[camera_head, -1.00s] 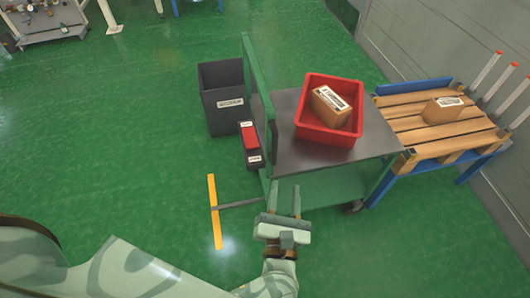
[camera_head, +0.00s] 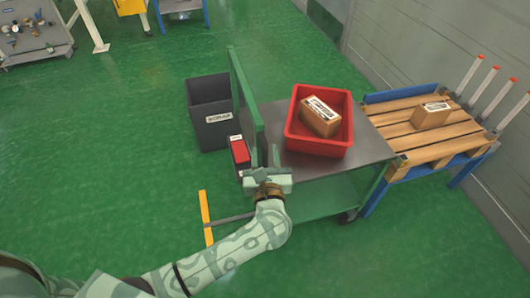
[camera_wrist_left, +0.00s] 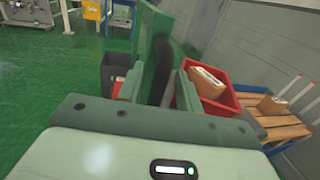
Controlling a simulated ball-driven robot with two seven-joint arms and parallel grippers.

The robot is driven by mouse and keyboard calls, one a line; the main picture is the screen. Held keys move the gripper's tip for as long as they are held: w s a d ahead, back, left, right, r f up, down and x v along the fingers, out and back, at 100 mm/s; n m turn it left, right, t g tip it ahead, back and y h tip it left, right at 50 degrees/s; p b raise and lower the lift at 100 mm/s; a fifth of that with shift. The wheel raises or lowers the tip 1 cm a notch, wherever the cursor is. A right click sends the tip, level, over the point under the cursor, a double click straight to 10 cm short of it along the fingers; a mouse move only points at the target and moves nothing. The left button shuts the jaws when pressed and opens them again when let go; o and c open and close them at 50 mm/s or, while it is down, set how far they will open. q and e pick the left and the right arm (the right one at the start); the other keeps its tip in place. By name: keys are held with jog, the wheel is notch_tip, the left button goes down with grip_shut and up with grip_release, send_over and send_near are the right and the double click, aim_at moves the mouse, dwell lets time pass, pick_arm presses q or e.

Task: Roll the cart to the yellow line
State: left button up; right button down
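The cart has a grey top (camera_head: 368,148), a green frame with an upright handle end (camera_head: 245,90) on its left, and a lower green shelf. A red bin (camera_head: 318,149) holding a brown box (camera_head: 321,115) stands on the top. The yellow line (camera_head: 205,210) is on the floor left of the cart. My left gripper (camera_head: 265,154) is at the near end of the handle frame. Contact cannot be told. My right gripper is out of view.
A dark grey bin (camera_head: 212,128) and a red-and-black item (camera_head: 240,152) stand left of the cart. A wooden pallet on a blue stand (camera_head: 408,132) with a brown box (camera_head: 430,116) is at the right, near the wall. Open green floor lies left and in front.

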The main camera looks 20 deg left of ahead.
pick_arm(q)
jog(key=shift+w+a, duration=0.1)
jog(key=shift+w, duration=0.25)
grip_shut()
jog(key=shift+s+a, duration=0.1)
